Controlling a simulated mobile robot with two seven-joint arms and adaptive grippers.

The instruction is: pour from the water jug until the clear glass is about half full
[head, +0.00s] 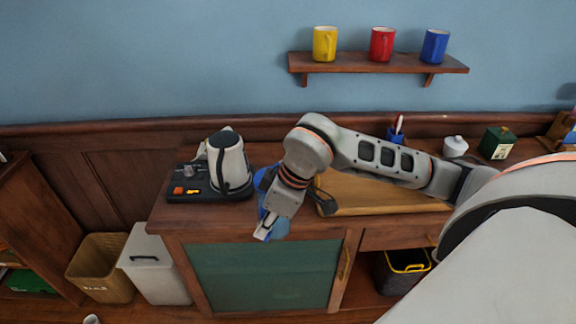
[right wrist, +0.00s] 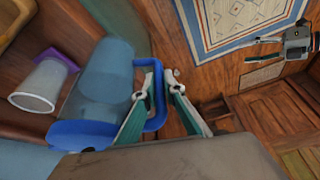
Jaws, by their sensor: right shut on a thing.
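The blue water jug (right wrist: 105,75) has a clear bluish body and a solid blue rim and handle. In the head view it (head: 264,182) is mostly hidden behind my right arm. My right gripper (right wrist: 162,90) is shut on the jug's handle; it also shows in the head view (head: 265,231). The jug looks about upright, parallel to the glass. The clear glass (right wrist: 42,86) stands beside the jug on a purple coaster (right wrist: 66,59). I see no clear water level in it. The glass is hidden in the head view. My left gripper (right wrist: 264,49) is open and empty, far from the jug.
On the cabinet top, a kettle (head: 229,163) on a dark base stands left of the jug, and a wooden board (head: 375,197) lies right. A pen cup (head: 395,135), white jar (head: 455,146) and green box (head: 497,143) stand behind. A mug shelf (head: 375,63) hangs above.

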